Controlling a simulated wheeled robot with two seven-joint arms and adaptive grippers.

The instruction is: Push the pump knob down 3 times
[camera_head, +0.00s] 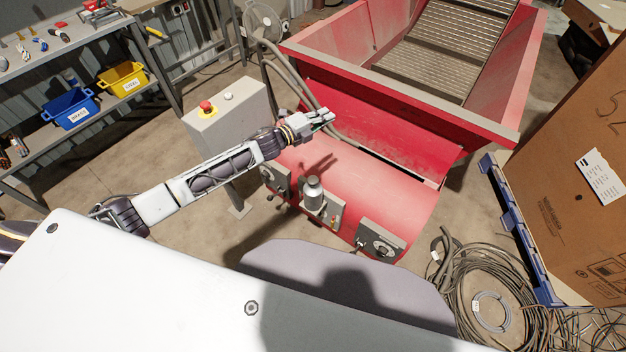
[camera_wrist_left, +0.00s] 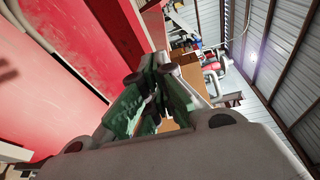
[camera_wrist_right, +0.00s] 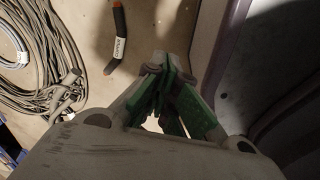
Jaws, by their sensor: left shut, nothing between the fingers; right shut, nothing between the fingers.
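A grey metal pump-like cylinder (camera_head: 314,196) with a rounded top (camera_head: 313,181) stands upright at the front of the red machine (camera_head: 385,190), between small grey panels with dials. I take the rounded top for the pump knob. My left gripper (camera_head: 329,116) is shut and empty, beyond and above the knob in the head view, apart from it. Its closed green fingers (camera_wrist_left: 152,75) also show in the left wrist view. My right gripper (camera_wrist_right: 170,65) shows only in the right wrist view, shut and empty above the floor. The knob is in neither wrist view.
A grey control box (camera_head: 232,125) with a red button (camera_head: 206,106) stands left of the machine. A cardboard box (camera_head: 565,150) and a blue pallet (camera_head: 515,235) are at right. Coiled cables (camera_head: 480,290) lie on the floor. A shelf with blue (camera_head: 70,107) and yellow bins (camera_head: 122,78) is at left.

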